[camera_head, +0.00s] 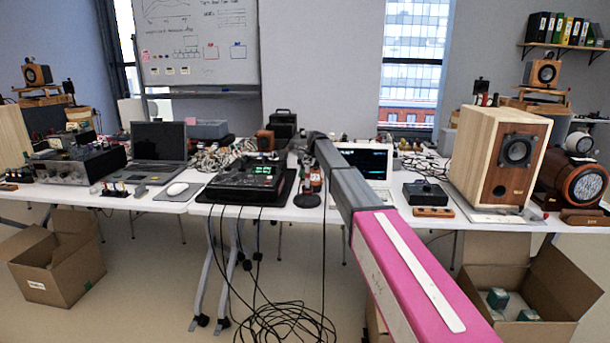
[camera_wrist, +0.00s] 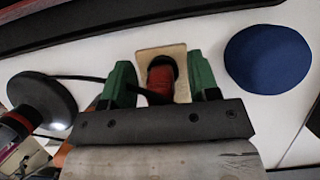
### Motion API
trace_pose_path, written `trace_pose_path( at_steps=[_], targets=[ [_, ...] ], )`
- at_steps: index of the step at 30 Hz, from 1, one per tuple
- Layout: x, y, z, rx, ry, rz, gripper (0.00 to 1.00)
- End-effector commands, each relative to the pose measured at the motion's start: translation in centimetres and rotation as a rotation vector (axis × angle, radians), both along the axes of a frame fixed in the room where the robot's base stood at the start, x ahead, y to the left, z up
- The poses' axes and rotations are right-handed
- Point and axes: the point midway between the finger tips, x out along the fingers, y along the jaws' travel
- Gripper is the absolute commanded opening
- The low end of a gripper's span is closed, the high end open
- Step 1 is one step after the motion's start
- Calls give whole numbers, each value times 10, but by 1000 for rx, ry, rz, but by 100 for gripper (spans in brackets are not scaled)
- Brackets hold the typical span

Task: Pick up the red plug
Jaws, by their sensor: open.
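In the wrist view, a red plug (camera_wrist: 160,80) with a dark rounded top sits against a small beige block or plate. My gripper (camera_wrist: 160,76) has its two green fingers apart, one on each side of the plug. I see gaps beside the plug, though its lower part is hidden by the dark gripper body. In the head view, my pink and grey arm reaches over the middle of the white table (camera_head: 190,207). I cannot clearly make out the gripper or the plug there.
In the wrist view, a blue disc (camera_wrist: 268,55) lies to the right and a round black base (camera_wrist: 42,98) to the left. In the head view, a black mixer (camera_head: 246,180), an open laptop (camera_head: 363,165) and a wooden speaker (camera_head: 500,160) crowd the table.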

Motion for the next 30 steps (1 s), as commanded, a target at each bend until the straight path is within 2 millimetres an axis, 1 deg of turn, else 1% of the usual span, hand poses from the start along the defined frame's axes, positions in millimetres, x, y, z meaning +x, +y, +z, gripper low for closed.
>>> trace_pose_path(
  at_steps=[4,5,6,8,9,20,23,26,28,30],
  targets=[
    [0,0,0,0,0,0,55],
    [0,0,0,0,0,0,49],
    [0,0,0,0,0,0,36],
    [0,0,0,0,0,0,16],
    [0,0,0,0,0,0,3],
    [0,0,3,0,0,0,2],
    [0,0,12,0,0,0,2],
    [0,0,28,0,-1,0,2],
    [0,0,45,1,-2,-1,2],
    [-19,9,51,0,0,2,2]
  ],
)
